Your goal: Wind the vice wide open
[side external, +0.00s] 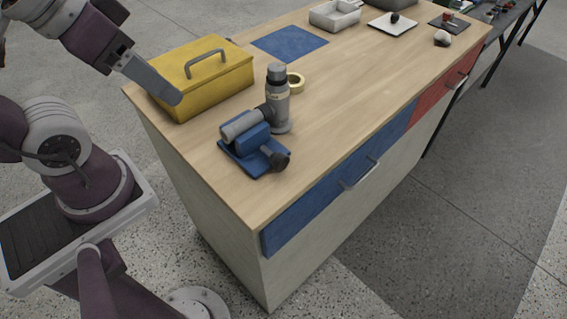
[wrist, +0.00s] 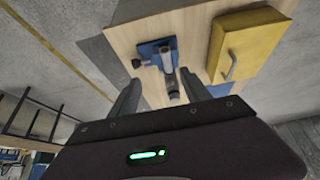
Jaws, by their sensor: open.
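The blue vice (side external: 256,141) sits on the wooden bench near its front left corner. Its dark round handle knob (side external: 281,160) points toward the bench's front edge. A grey horizontal cylinder lies across its top; I cannot tell the jaw gap. The vice (wrist: 147,49) also shows in the wrist view beyond my fingers, with its knob (wrist: 136,63) at its left. My gripper (side external: 176,98) is in front of the yellow toolbox in the side view, left of the vice and apart from it. In the wrist view my gripper (wrist: 160,78) has its fingers spread with nothing held.
A grey upright cylinder (side external: 277,102) stands right behind the vice. A yellow toolbox (side external: 210,85) with a handle stands to its left, and a tape roll (side external: 296,83) behind. A blue mat (side external: 290,42) and small trays lie farther back. The bench right of the vice is clear.

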